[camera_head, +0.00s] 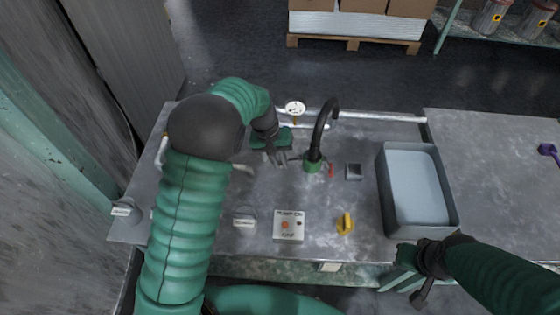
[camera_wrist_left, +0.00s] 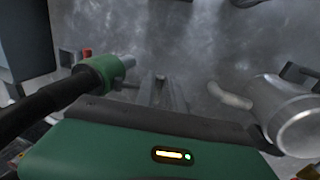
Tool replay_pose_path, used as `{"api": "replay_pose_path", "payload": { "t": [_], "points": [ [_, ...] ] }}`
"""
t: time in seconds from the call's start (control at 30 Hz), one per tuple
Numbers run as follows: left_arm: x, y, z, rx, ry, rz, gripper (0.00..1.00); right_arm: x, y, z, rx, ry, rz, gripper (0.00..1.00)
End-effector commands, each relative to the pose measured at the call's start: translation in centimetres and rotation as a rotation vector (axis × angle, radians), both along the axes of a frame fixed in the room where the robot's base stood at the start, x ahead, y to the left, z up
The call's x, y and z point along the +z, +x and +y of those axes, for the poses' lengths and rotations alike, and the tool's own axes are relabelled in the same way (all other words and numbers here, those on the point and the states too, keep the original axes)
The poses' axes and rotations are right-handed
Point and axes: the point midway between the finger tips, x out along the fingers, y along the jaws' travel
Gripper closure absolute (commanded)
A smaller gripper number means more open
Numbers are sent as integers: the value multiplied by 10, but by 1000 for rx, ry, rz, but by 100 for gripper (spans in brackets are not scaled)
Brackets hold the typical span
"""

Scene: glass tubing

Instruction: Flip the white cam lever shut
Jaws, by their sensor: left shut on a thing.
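A pale curved lever (camera_wrist_left: 230,95), which looks like the white cam lever, sticks out from a metal cylinder (camera_wrist_left: 285,105) at the right of the left wrist view. In the head view its pale end (camera_head: 243,168) shows beside my left arm. My left gripper (camera_head: 277,158) reaches down over the bench between this lever and the black spout's green base. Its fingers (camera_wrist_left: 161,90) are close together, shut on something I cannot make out. The lever appears apart from the fingers. My right gripper (camera_head: 422,292) is at the bench's front edge, its jaw opening unclear.
A black curved spout (camera_head: 322,128) with a green base (camera_head: 313,166) stands just right of my left gripper. A grey basin (camera_head: 450,205) is farther right. A button box (camera_head: 289,225) and a yellow knob (camera_head: 345,223) sit near the front. A round gauge (camera_head: 295,108) stands behind.

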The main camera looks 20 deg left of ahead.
Motion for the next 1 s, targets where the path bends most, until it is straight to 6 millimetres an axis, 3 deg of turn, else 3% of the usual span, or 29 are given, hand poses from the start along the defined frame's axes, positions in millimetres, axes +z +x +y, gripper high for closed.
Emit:
{"api": "replay_pose_path", "payload": {
  "t": [0.6,1.0],
  "points": [
    [-38,3,-3,7,-504,-148,100,-67,0,0,0,0,0,100],
    [-45,4,-11,3,-705,-205,100,-86,0,0,0,0,0,100]
  ]
}}
